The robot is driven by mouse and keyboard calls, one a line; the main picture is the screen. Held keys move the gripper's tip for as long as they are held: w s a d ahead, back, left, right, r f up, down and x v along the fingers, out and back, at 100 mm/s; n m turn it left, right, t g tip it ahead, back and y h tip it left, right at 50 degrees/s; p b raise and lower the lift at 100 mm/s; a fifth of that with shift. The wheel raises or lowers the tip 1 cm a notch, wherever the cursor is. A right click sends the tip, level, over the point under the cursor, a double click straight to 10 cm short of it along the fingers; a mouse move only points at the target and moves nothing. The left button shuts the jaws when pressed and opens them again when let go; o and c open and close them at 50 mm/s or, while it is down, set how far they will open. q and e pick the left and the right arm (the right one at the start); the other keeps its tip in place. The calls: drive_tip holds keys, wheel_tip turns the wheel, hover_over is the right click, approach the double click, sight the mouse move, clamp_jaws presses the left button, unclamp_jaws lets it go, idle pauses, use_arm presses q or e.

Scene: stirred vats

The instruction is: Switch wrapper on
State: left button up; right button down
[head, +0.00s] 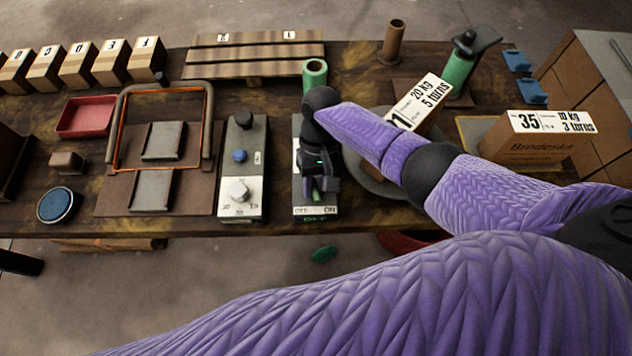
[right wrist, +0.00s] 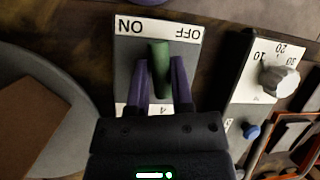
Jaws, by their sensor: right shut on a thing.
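The switch panel (head: 301,203) lies at the table's near edge, with OFF on its left and ON on its right. My right gripper (head: 318,188) is over it, pointing down. In the right wrist view its fingers (right wrist: 160,85) are shut on the switch's green handle (right wrist: 159,55). There the panel (right wrist: 127,50) appears upside down, and the handle stands about midway between ON and OFF. The wrapper's grey round plate (head: 356,163) is just right of the panel, bearing a tilted box (head: 432,92) marked 20 kg, 5 turns. My arm hides part of both.
Left of the switch stands a panel with a white dial (head: 239,192) and blue button (head: 240,155). Beyond it is an orange-edged frame (head: 162,85). A green roll (head: 315,72) stands behind the switch. A box marked 35 (head: 530,150) sits at the right.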

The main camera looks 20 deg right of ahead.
drive_tip(key=n+h, duration=0.1)
drive_tip(key=n, duration=0.2)
drive_tip(key=n+h, duration=0.1)
drive_tip(key=n, duration=0.2)
drive_tip(key=shift+a+g, duration=0.2)
drive_tip(key=shift+g, duration=0.1)
drive_tip(key=shift+h, duration=0.3)
drive_tip(key=c, duration=0.5)
unclamp_jaws()
drive_tip(key=p+v, duration=0.1)
drive_tip(key=v, duration=0.9)
drive_tip(key=shift+p, duration=0.3)
drive_tip(key=shift+f, duration=0.1)
